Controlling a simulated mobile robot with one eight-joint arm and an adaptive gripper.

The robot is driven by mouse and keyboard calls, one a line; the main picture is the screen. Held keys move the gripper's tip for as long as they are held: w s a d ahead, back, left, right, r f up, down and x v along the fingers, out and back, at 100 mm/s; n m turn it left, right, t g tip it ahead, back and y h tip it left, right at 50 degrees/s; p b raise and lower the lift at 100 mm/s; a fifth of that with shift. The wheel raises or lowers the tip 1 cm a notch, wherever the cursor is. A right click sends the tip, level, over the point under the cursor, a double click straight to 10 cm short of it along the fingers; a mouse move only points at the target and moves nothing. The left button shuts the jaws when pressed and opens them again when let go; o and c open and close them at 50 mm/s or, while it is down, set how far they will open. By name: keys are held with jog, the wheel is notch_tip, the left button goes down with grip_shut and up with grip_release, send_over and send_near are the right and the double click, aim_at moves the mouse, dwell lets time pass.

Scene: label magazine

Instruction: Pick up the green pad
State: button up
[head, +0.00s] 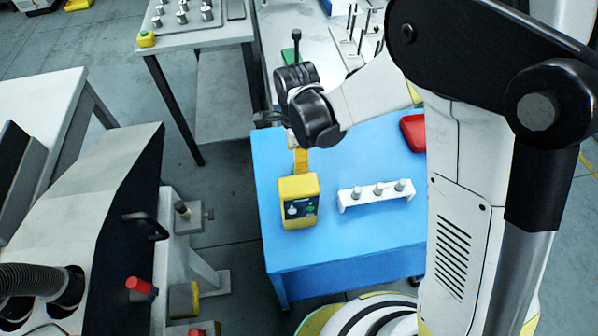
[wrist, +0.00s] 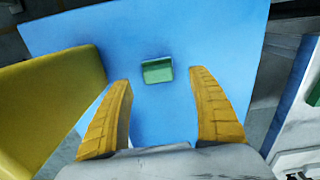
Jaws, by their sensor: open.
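The green pad (wrist: 158,71) is a small green block with a raised, lighter lower lip. It lies on the blue tabletop (wrist: 210,35) in the wrist view, between and beyond the fingertips of my gripper (wrist: 163,79). The yellow fingers are spread wide, with nothing between them. In the head view my gripper (head: 300,160) hangs over the left part of the blue table (head: 350,245), behind the yellow box. I cannot make out the pad in the head view; my arm may hide it.
A yellow box with knobs (head: 299,202) stands on the blue table's left side. A white rack with several grey pegs (head: 376,194) is to its right, and a red tray (head: 412,132) lies farther back. A large yellow surface (wrist: 45,105) fills the wrist view's left, near my left finger.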

jog(key=f, duration=0.2)
jog(key=f+b, duration=0.2)
jog(key=f, duration=0.1)
jog(key=shift+s+d+f, duration=0.1)
jog(key=shift+d+f, duration=0.15)
jog(key=shift+f, duration=0.05)
jog(key=c, duration=1.2)
